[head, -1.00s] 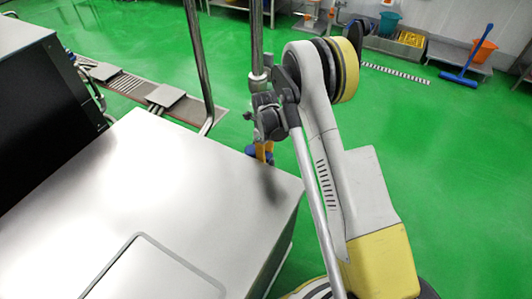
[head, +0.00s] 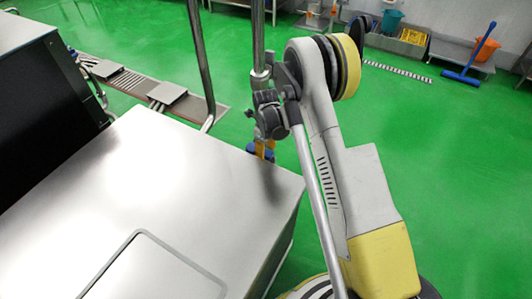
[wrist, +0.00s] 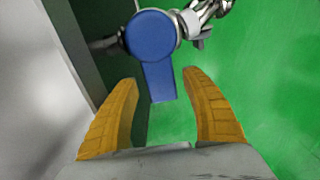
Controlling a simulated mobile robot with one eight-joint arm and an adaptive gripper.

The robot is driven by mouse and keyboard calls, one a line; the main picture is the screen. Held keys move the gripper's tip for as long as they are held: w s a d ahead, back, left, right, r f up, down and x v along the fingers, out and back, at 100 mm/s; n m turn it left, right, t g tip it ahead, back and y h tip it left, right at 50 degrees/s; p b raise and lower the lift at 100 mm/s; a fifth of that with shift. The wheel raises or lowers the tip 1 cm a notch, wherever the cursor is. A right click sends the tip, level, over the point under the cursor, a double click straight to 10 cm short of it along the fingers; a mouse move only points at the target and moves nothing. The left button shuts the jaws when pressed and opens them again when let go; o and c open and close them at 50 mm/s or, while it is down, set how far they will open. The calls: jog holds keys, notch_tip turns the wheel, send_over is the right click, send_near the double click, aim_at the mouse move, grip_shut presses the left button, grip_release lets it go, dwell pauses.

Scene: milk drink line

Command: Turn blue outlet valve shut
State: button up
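The blue outlet valve (wrist: 152,37) shows in the wrist view, with a round blue cap and a flat blue lever (wrist: 160,82) that points down the picture toward my gripper. My gripper (wrist: 168,90) is open, its two yellow fingers apart, one on each side of the lever's lower end. I see green floor between the fingers and the lever, and no clear contact. In the head view a small blue part of the valve (head: 262,151) shows beside the steel cabinet's far right edge, mostly hidden behind my arm and yellow fingers.
The steel cabinet (head: 110,200) stands close on the left of my gripper. A vertical steel pipe (head: 258,40) rises beside the valve, and another pipe (head: 197,60) stands farther left. Green floor (head: 460,150) is clear on the right.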

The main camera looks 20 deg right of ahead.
aim_at(266, 153)
jog(key=shift+r, duration=0.1)
notch_tip(266, 153, up, 12)
dwell(0.4)
dwell(0.3)
